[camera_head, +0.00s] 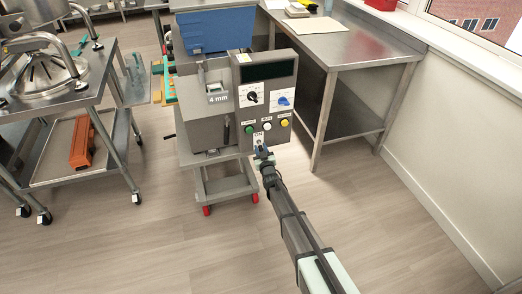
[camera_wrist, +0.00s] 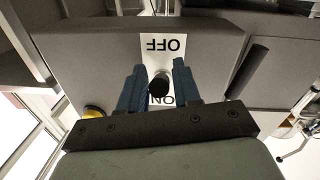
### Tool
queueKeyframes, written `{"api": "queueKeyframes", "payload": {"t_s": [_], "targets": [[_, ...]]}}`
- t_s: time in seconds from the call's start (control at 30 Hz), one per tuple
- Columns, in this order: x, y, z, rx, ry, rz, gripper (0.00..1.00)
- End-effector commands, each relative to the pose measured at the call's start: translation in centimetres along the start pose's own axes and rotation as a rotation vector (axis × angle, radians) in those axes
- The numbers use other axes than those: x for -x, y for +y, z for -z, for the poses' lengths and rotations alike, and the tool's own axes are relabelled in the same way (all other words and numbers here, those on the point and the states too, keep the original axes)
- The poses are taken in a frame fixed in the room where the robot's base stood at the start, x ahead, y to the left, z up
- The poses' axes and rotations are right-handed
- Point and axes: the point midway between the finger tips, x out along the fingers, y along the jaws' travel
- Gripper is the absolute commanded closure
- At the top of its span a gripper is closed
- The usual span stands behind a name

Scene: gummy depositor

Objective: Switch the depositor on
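The depositor (camera_head: 205,125) is a grey machine with a blue hopper and a control panel (camera_head: 265,85) on its front. Low on the panel is a white switch label (camera_head: 258,138) with ON at its top; the wrist view shows it upside down, OFF above and ON below. A black-tipped switch (camera_wrist: 158,85) stands out from this label. My gripper (camera_head: 262,153) is at the bottom of the panel. In the wrist view its blue fingers (camera_wrist: 158,82) are apart, one either side of the switch tip. A narrow gap seems to show on the right. The lever's tilt is unclear.
Green, white and yellow buttons (camera_head: 267,126) and two knobs (camera_head: 252,98) sit above the switch. The panel's display (camera_head: 268,71) is dark. A metal table (camera_head: 340,50) stands to the right, a steel cart (camera_head: 70,95) to the left. The floor in front is clear.

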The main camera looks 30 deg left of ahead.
Motion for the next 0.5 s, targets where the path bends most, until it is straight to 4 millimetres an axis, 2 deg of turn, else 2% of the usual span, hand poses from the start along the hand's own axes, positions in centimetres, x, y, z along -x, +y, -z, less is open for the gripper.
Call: {"api": "queueKeyframes", "payload": {"t_s": [0.03,0.3,0.5], "targets": [[0.01,0.0,-0.01,0.0,0.0,0.0,0.73],[0.01,0.0,-0.01,0.0,0.0,0.0,0.99],[0.03,0.0,0.02,0.0,-0.002,0.0,1.0]]}}
